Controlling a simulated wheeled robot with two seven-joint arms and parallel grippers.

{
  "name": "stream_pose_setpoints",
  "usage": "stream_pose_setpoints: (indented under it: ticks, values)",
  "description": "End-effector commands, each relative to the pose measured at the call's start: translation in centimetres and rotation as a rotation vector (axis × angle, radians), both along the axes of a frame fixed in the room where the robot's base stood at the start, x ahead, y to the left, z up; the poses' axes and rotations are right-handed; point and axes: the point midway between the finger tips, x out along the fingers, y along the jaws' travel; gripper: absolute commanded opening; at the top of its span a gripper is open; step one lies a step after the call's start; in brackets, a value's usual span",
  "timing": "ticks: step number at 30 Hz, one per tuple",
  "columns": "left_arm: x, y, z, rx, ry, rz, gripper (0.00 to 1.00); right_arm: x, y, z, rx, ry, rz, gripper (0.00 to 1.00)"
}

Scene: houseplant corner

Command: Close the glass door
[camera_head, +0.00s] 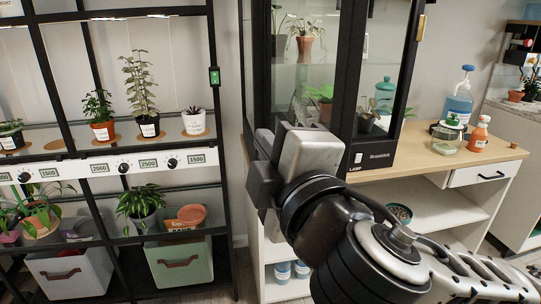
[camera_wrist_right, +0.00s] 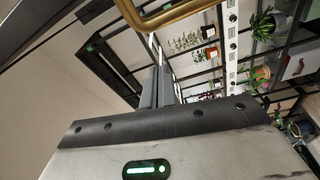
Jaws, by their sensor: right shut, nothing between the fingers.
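The glass cabinet (camera_head: 258,80) stands on the wooden counter, with a black frame and potted plants inside. Its glass door (camera_head: 413,50) has a black frame, with a brass handle (camera_head: 421,27) at the right edge. How far the door stands open is hard to tell. A brass handle (camera_wrist_right: 165,17) shows large at the top of the right wrist view. My right gripper (camera_head: 260,165) is in front of the cabinet's lower left, pointing left. Its fingers (camera_wrist_right: 160,85) are together and empty. It hides the cabinet's lower front corner. My left gripper is out of view.
A black plant shelf (camera_head: 222,150) with pots and bins stands at left. On the counter (camera_head: 480,157) right of the cabinet are a glass jar (camera_head: 447,138), an orange bottle (camera_head: 478,133) and a blue bottle (camera_head: 459,103). White open shelving is below.

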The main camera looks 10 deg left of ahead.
Motion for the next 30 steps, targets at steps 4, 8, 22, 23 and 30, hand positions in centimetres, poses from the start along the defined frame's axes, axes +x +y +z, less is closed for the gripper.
stream_pose_setpoints:
  ticks: [4,8,22,23,30]
  values:
    - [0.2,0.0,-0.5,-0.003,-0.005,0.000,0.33,0.2,-2.4,-0.6,-0.001,-0.002,-0.005,0.00]
    - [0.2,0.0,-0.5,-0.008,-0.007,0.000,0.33,0.3,-3.4,-0.8,0.000,0.000,-0.002,0.00]
    - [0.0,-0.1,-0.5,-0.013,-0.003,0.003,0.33,0.2,-3.8,-0.8,0.002,0.000,0.004,0.00]
    - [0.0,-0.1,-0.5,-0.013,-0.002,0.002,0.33,0.2,-3.8,-0.8,0.001,0.001,0.004,0.00]
    - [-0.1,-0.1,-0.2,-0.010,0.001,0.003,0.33,0.7,-4.9,-0.8,0.000,0.003,0.045,0.00]
